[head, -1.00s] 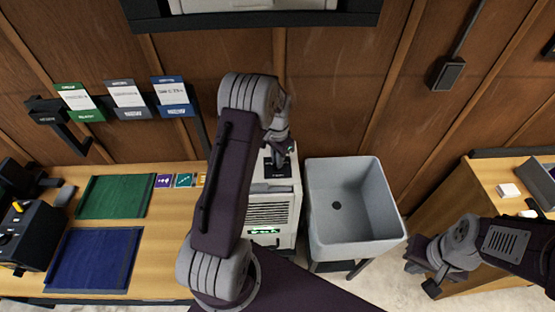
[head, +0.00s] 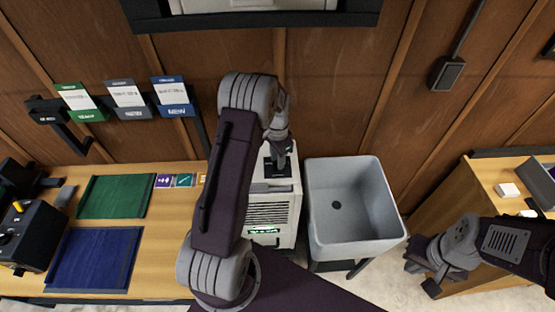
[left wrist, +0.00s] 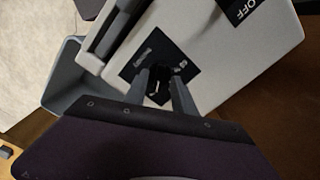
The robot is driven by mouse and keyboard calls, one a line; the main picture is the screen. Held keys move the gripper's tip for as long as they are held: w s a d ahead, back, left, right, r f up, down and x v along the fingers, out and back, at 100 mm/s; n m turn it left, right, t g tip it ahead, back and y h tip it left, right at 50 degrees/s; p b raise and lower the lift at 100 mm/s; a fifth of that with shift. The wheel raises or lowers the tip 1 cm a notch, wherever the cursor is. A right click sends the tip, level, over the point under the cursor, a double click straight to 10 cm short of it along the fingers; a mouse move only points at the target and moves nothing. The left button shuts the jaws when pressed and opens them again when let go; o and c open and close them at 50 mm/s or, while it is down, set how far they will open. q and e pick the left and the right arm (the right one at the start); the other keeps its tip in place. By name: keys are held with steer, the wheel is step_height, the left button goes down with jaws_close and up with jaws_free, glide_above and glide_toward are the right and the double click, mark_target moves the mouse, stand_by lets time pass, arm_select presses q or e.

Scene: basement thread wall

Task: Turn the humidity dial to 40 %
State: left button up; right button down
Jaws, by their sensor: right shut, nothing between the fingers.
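The humidity dial (left wrist: 156,87) is a small dark knob on a black panel on top of a whitish dehumidifier-like unit (head: 270,213). In the left wrist view the two fingers of my left gripper (left wrist: 161,78) stand apart on either side of the dial. I cannot tell if they touch it. The dial's setting and the small print on the panel are too small to read. In the head view my left gripper (head: 280,160) points down over the panel (head: 290,171) and hides the dial. My right gripper (head: 420,278) is shut and empty at the lower right.
A grey sink (head: 318,235) stands right of the unit. A wooden table (head: 150,235) with green and blue mats is on the left, and another wooden table (head: 490,180) is on the right. A white "OFF" label (left wrist: 243,10) shows on the unit.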

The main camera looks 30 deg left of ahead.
arm_select(q)
step_height(320, 180, up, 9)
steer(key=b, duration=0.1)
steer(key=shift+b, duration=0.4)
steer(key=shift+d, duration=0.1)
stand_by(0.3)
